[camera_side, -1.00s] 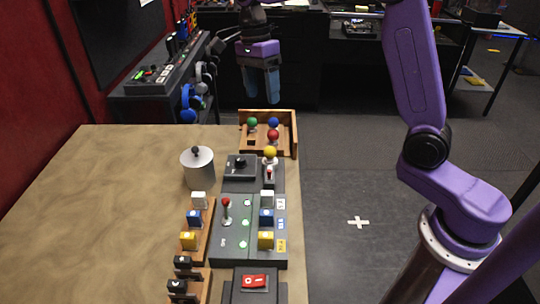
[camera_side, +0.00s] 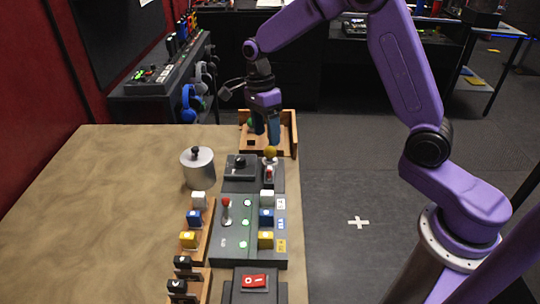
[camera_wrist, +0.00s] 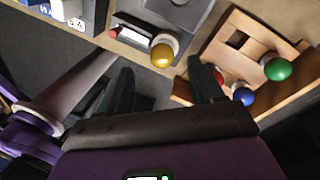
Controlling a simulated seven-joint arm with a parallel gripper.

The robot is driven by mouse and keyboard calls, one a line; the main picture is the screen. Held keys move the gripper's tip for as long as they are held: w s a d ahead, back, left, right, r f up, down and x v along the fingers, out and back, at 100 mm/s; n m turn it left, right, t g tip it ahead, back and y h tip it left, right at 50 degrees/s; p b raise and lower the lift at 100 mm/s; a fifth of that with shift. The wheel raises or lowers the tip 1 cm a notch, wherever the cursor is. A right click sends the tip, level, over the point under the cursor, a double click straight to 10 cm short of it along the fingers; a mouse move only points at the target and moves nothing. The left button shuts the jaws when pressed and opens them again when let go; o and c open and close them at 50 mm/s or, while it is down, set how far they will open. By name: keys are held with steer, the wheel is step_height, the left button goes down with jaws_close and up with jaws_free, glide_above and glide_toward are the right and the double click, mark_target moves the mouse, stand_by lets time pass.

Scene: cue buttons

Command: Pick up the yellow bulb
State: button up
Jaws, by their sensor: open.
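The yellow bulb (camera_side: 270,152) sits upright in a pale socket at the far end of the dark panel. In the wrist view the yellow bulb (camera_wrist: 162,55) lies just beyond the fingertips, between them from left to right. My gripper (camera_side: 266,140) is open and empty, pointing down behind the bulb over the wooden tray. In the wrist view my gripper (camera_wrist: 160,75) shows both dark fingers apart, the right one beside the tray. I see no contact with the bulb.
The wooden tray (camera_side: 291,118) holds a green bulb (camera_wrist: 277,69), a blue bulb (camera_wrist: 243,96) and a red bulb (camera_wrist: 218,76). A grey pot (camera_side: 198,170) stands left of the panel. Coloured blocks and a red switch (camera_side: 254,281) are nearer. The table's left side is clear.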

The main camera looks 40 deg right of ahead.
mark_target(269, 147)
steer(key=shift+s+d+f, duration=0.1)
steer(key=shift+s+f, duration=0.05)
steer(key=shift+f, duration=0.8)
steer(key=shift+s+a+f, duration=0.1)
steer(key=shift+s+f, duration=0.1)
steer(key=shift+f, duration=0.7)
steer(key=shift+s+d+f, duration=0.1)
steer(key=shift+s+f, duration=0.05)
steer(key=shift+f, duration=0.8)
steer(key=shift+c, duration=0.4)
steer(key=c, duration=1)
